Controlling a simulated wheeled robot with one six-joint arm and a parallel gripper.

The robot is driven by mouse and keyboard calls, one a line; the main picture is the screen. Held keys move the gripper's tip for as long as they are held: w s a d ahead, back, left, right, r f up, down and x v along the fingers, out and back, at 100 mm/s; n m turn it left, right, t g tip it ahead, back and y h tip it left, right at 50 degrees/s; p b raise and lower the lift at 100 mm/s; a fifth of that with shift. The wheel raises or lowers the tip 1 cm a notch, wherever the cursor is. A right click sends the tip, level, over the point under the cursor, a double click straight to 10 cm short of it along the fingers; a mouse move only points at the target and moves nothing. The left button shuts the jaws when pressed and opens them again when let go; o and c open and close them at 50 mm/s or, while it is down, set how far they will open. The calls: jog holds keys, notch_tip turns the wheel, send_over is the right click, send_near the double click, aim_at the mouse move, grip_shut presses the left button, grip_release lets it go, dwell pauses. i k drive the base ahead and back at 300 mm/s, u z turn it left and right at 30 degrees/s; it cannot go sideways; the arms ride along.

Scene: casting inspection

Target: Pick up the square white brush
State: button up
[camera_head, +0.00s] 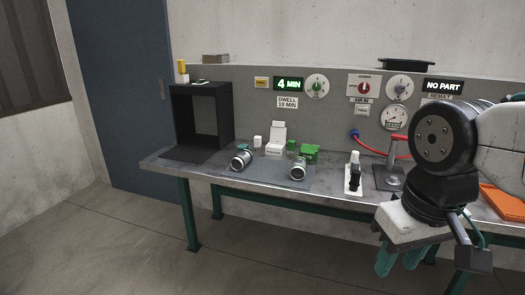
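A small white square block (257,141) stands toward the back of the workbench (162,163), just left of an open white box (276,138). It may be the square white brush, but it is too small to be sure. A white piece with a black part (353,174) stands farther right, near the front edge. My gripper (400,261) hangs at the lower right, in front of the bench and well away from the white block. Its teal fingers look spread apart, with nothing seen between them.
Two metal cylinders (241,160) (298,169) lie on a grey mat (268,176). A green box (310,152) is behind them. A black booth (222,113) fills the bench's left end. Floor in front is clear.

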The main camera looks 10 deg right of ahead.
aim_at(257, 140)
jog(key=u, duration=0.9)
jog(key=i, duration=1.9)
jog(key=z, duration=1.05)
jog(key=i, duration=0.65)
jog(key=z, duration=0.45)
